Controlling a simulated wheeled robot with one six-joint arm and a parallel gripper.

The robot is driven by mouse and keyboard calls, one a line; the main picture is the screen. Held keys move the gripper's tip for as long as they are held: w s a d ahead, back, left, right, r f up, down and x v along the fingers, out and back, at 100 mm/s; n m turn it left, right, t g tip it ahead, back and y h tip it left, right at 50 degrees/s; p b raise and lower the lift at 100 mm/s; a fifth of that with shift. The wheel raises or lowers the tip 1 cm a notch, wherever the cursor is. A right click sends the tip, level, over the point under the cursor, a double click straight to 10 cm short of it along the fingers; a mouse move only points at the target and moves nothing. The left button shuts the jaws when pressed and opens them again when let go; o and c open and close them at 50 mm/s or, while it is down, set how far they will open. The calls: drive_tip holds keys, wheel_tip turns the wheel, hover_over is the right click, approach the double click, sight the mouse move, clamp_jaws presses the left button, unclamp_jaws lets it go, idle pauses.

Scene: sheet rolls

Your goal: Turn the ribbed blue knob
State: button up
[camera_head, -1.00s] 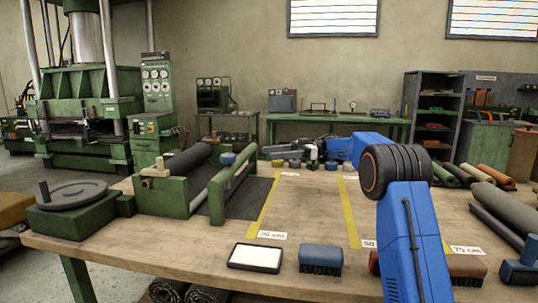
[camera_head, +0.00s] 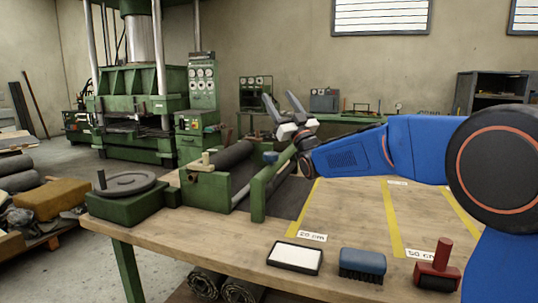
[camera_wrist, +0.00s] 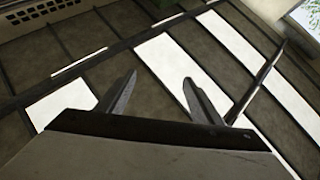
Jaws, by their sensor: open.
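The blue knob (camera_head: 270,157) sits at the end of the green roller stand (camera_head: 258,200) on the table, small in the head view; its ribs are too small to make out. My gripper (camera_head: 279,98) is open and empty, fingers pointing up, above and slightly right of the knob and apart from it. In the wrist view my two fingers (camera_wrist: 155,88) are spread with nothing between them, and the knob does not show there.
A crank wheel (camera_head: 128,183) stands on a green box left of the stand. A white-faced pad (camera_head: 294,257), a blue brush (camera_head: 362,264) and a red-handled tool (camera_head: 437,268) lie along the front edge. The marked tabletop (camera_head: 350,215) between is clear.

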drive_tip(key=s+f+m+h, duration=0.5)
drive_tip(key=f+h, duration=0.2)
drive_tip(key=h, duration=0.1)
drive_tip(key=g+h, duration=0.3)
drive_tip(key=g, duration=0.1)
approach(269, 153)
drive_tip(key=shift+m, duration=0.4)
drive_tip(key=x, duration=0.9)
drive_tip(key=f+x, duration=0.1)
drive_tip(key=x, duration=0.4)
drive_tip(key=shift+w+d, duration=0.15)
drive_tip(key=shift+d, duration=0.2)
drive_tip(key=c, duration=1.1)
